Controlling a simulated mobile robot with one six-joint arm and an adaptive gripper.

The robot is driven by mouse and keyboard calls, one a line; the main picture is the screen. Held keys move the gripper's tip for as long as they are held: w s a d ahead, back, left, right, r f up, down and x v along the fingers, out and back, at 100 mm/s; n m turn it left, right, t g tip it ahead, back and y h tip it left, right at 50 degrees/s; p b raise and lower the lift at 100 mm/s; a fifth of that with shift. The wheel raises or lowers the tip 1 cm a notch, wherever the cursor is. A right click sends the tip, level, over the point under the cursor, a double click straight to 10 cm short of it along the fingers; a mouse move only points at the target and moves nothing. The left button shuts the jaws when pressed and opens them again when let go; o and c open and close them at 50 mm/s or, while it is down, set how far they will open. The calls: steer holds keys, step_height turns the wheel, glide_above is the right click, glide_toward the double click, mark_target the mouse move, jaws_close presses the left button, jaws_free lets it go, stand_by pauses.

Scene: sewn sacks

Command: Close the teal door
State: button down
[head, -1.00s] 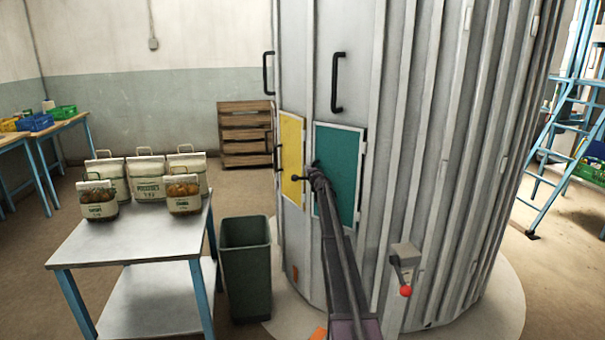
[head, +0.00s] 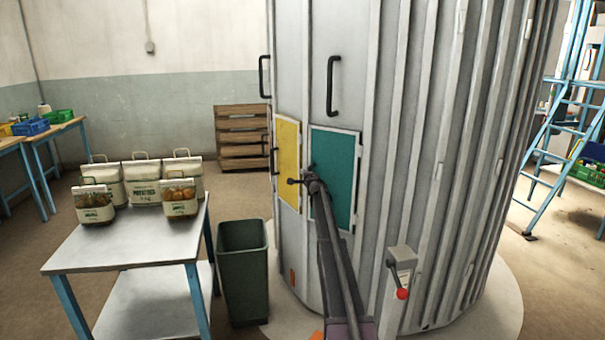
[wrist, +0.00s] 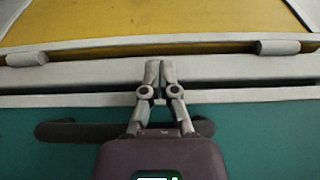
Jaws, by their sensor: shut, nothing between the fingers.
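The teal door (head: 340,172) is a flat panel in a pale frame on the side of the ribbed grey silo. It looks about level with the wall in the head view; I cannot tell if a small gap remains. My gripper (head: 293,181) is at its left edge, beside the yellow panel (head: 287,150). In the wrist view my shut, empty gripper (wrist: 160,68) lies over the pale strips between the teal door (wrist: 50,155) and the yellow panel (wrist: 160,20). The teal door's dark handle (wrist: 75,131) is partly hidden behind my gripper.
The grey silo (head: 400,150) fills the middle. A control box (head: 402,262) with a red knob stands at its front right. A green bin (head: 243,270) and a table (head: 130,245) with several sacks stand to the left. A blue ladder (head: 560,130) is at right.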

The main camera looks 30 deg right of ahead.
steer(key=s+a, duration=0.6)
steer(key=a, duration=0.6)
steer(key=shift+a, duration=0.2)
steer(key=shift+w+r, duration=0.1)
